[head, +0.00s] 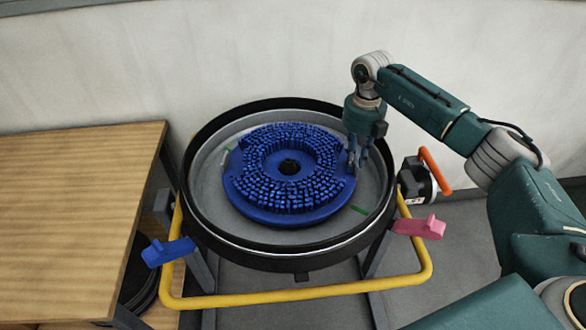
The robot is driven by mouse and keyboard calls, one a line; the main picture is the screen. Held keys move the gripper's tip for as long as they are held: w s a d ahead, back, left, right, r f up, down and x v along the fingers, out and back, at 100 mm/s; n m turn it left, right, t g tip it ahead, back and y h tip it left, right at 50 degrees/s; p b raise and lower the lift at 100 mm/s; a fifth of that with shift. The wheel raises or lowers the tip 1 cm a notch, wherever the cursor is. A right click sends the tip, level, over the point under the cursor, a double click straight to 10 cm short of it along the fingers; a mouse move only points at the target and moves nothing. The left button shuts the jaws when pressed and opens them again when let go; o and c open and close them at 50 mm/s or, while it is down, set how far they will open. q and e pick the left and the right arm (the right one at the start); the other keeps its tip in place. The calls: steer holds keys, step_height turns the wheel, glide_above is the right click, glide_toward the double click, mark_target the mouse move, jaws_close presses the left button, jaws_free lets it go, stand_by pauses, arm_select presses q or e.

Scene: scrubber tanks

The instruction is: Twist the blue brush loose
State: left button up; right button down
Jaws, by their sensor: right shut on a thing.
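The blue brush (270,198) is a round disc with bristle tufts facing up and a dark hole at its centre. It lies inside a round grey tank (215,205) with a black rim. My right gripper (354,168) points down inside the tank and is shut on the right edge of the brush. The fingers partly cover that edge. My left gripper is not in view.
A yellow tube frame (290,296) surrounds the tank's front. A blue lever (168,252) sits at front left and a pink lever (419,227) at right. A black part with an orange handle (436,172) stands right of the tank. A wooden table (75,215) is at left, a pale wall behind.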

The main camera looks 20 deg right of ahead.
steer(key=shift+w, duration=0.15)
steer(key=shift+w+d+n+b, duration=0.2)
steer(key=shift+w+n+b, duration=0.1)
steer(key=shift+w+b, duration=0.15)
steer(key=c, duration=1.5)
jaws_free()
steer(key=shift+c, duration=0.2)
steer(key=shift+s+d+f, duration=0.15)
steer(key=shift+f, duration=0.05)
step_height(320, 180, up, 12)
steer(key=shift+r, duration=0.2)
